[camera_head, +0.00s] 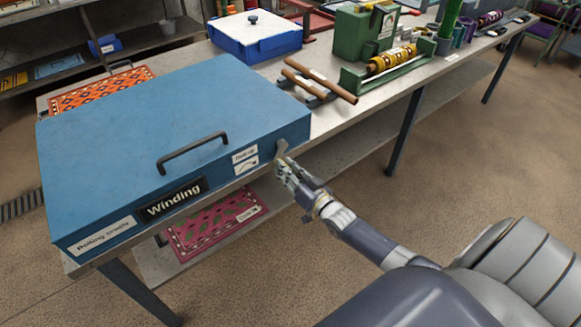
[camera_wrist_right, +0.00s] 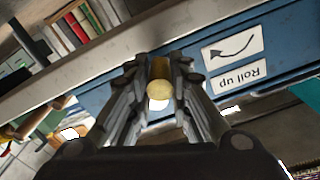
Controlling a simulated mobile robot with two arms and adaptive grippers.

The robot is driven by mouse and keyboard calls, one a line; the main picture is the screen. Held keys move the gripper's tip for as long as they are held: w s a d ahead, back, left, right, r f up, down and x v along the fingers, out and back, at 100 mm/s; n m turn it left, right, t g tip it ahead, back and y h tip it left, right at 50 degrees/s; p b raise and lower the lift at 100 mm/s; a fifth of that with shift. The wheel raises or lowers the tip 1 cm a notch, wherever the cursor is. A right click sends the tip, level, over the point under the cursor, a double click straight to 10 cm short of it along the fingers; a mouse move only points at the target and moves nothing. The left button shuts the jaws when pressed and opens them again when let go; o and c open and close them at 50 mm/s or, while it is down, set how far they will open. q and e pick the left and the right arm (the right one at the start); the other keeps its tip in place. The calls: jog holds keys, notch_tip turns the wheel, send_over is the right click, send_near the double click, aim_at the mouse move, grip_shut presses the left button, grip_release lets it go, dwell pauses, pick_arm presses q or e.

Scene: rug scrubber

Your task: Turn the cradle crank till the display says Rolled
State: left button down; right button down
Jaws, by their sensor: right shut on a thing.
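The blue rolling cradle (camera_head: 150,110) is a large closed box on the table in the head view, with a handle on its front. Its black display (camera_head: 173,198) reads "Winding". The crank (camera_head: 282,147) is at the front right corner, mostly hidden by my right gripper (camera_head: 285,167). In the right wrist view the gripper (camera_wrist_right: 160,95) is shut on the crank's round, yellowish grip (camera_wrist_right: 159,90). A white label (camera_wrist_right: 235,60) beside it shows a curved arrow and "Roll up". My left gripper is not in view.
A patterned pink rug (camera_head: 213,222) lies on the lower shelf and an orange rug (camera_head: 100,88) behind the cradle. Brown rollers (camera_head: 320,82), a green machine (camera_head: 366,32) and a blue-and-white box (camera_head: 254,36) stand farther along the table.

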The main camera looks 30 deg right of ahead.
aim_at(287, 146)
notch_tip(287, 146, up, 9)
jog(key=m+b, duration=0.1)
jog(key=m, duration=2.2)
jog(key=shift+r+m+b, duration=0.1)
jog(key=shift+m+b, duration=0.25)
jog(key=shift+m, duration=0.05)
jog(key=shift+d+r+m, duration=0.1)
jog(key=shift+r+m, duration=0.05)
jog(key=shift+m, duration=0.25)
jog(key=shift+d+r, duration=0.1)
jog(key=c, duration=1.4)
grip_release()
jog(key=shift+d, duration=0.1)
jog(key=shift+c, duration=0.2)
